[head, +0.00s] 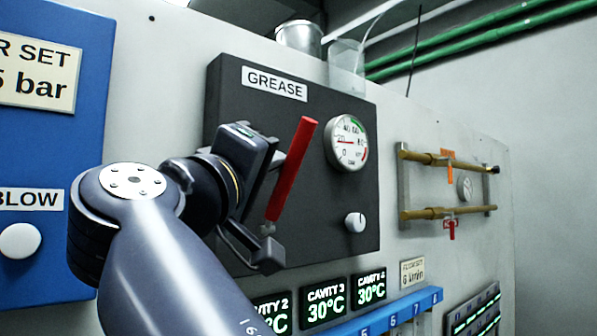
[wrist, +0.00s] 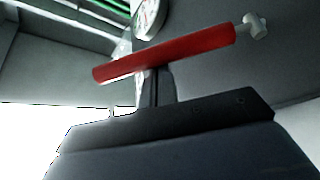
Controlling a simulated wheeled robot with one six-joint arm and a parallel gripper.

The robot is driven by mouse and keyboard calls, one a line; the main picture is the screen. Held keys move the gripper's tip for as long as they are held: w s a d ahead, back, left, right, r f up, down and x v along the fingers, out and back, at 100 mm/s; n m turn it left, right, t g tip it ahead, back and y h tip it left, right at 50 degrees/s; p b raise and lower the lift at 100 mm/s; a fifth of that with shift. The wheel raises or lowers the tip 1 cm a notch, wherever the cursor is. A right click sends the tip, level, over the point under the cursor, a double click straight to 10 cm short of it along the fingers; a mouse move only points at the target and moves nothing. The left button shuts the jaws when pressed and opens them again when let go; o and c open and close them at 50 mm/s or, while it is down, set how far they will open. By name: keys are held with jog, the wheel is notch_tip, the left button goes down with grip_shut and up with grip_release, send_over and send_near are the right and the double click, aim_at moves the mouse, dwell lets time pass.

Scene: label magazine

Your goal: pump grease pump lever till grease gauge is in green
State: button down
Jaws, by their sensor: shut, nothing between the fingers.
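The red pump lever (head: 291,168) stands up from its pivot on the dark GREASE panel (head: 300,110), its top tilted right. The grease gauge (head: 346,142) is to its right. Its red needle points left, near the 20 mark, outside the green band at the upper right of the dial. My gripper (head: 270,165) is at the left of the lever, shut and empty. In the wrist view the lever (wrist: 180,52) crosses just ahead of my fingertips (wrist: 157,75). I cannot tell whether they touch it. Part of the gauge (wrist: 148,17) shows beyond.
A white knob (head: 355,222) sits below the gauge. A blue panel (head: 40,200) is on the left. Brass pipes (head: 447,160) with red and orange handles are on the right. Temperature displays (head: 326,301) and a blue manifold (head: 395,315) lie below. Clear wall separates the panel and pipes.

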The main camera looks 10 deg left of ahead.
aim_at(281, 188)
jog(key=f+m+h+b, duration=0.1)
jog(key=b, duration=0.1)
jog(key=s+d+f+m+h+b, duration=0.1)
jog(key=m+b, duration=0.1)
jog(key=d+f+m+h+b, duration=0.1)
jog(key=b, duration=0.1)
jog(key=shift+s+m, duration=0.3)
jog(key=shift+m, duration=0.1)
jog(key=shift+s+d+f+m+h+b, duration=0.3)
jog(key=shift+f+m+h+b, duration=0.35)
jog(key=shift+m+b, duration=0.45)
jog(key=shift+s+d+f+m+h+b, duration=0.25)
jog(key=shift+f+m+h+b, duration=0.55)
jog(key=shift+b, duration=0.45)
jog(key=shift+s+d+f+m+h+b, duration=0.35)
jog(key=shift+f+m+b, duration=0.25)
jog(key=shift+m+b, duration=0.55)
jog(key=shift+f, duration=0.1)
jog(key=b+v, duration=0.2)
jog(key=v, duration=0.8)
jog(key=shift+s+a+b, duration=0.25)
jog(key=shift+s+b, duration=0.1)
